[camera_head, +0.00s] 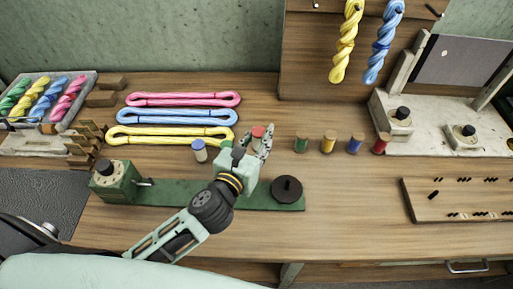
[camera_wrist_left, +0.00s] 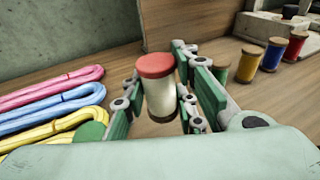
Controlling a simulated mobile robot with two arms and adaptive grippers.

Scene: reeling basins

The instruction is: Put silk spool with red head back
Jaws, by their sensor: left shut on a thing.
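The silk spool with a red head (camera_head: 257,134) has a pale cream body. In the left wrist view the spool (camera_wrist_left: 158,88) stands upright between the two green fingers of my left gripper (camera_wrist_left: 160,100). Whether the spool's foot touches anything is hidden by the gripper. My right gripper does not show.
A white spool with a blue head (camera_head: 199,150) stands to the left. Green (camera_head: 301,141), yellow (camera_head: 328,141), blue (camera_head: 355,143) and red (camera_head: 380,143) spools stand in a row to the right. Pink, blue and yellow skeins (camera_head: 180,116) lie behind. A pegged board (camera_head: 455,200) lies at the right.

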